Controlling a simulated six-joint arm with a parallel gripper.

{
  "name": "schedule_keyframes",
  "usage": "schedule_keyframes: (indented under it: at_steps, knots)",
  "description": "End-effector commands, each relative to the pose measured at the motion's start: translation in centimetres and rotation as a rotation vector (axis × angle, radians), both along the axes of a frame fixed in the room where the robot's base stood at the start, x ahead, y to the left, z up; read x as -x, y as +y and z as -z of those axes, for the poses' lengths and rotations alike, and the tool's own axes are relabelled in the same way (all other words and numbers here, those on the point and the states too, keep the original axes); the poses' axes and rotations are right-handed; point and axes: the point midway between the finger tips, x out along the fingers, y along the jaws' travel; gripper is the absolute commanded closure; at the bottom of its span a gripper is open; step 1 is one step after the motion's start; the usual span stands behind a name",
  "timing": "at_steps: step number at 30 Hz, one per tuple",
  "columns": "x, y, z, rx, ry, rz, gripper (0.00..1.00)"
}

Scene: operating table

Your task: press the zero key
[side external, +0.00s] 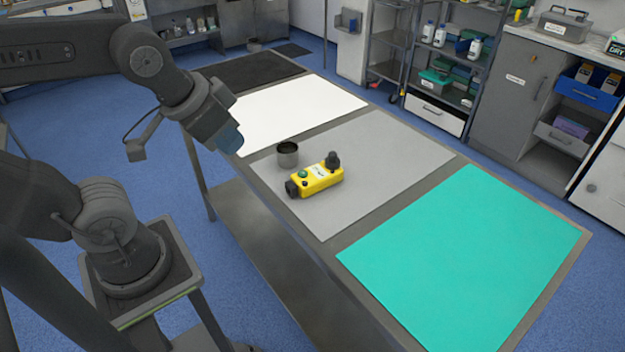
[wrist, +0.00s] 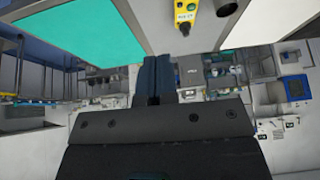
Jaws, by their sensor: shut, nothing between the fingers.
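A yellow control box (side external: 326,181) lies on the grey mat in the middle of the table. It has a green button (side external: 303,174), a white label, a dark knob standing up at its right end and a dark round part at its left end. I cannot make out which part is the zero key. The box also shows at the top of the wrist view (wrist: 183,14), partly cut off. My gripper (side external: 233,143) is shut and empty, above and to the left of the box, clear of it. Its closed fingers also show in the wrist view (wrist: 157,62).
The grey mat (side external: 390,160) is otherwise bare. A white mat (side external: 290,112) and a teal mat (side external: 465,260) lie bare on either side. Shelves and cabinets stand beyond the table.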

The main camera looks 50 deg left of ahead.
Motion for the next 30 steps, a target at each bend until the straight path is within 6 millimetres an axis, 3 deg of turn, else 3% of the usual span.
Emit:
schedule_keyframes:
  at_steps: [5, 9, 15, 23, 30]
  knots:
    - [-2.4, 2.3, 0.2, -0.122, -0.066, -0.023, 1.00]
    - [-5.7, 4.8, 0.2, -0.277, -0.170, -0.010, 1.00]
    - [-10.4, 6.9, 0.0, -0.454, -0.323, 0.106, 1.00]
    - [-15.3, 6.8, 1.2, -0.556, -0.461, 0.400, 1.00]
    - [-17.4, 5.2, 4.7, -0.515, -0.473, 0.747, 1.00]
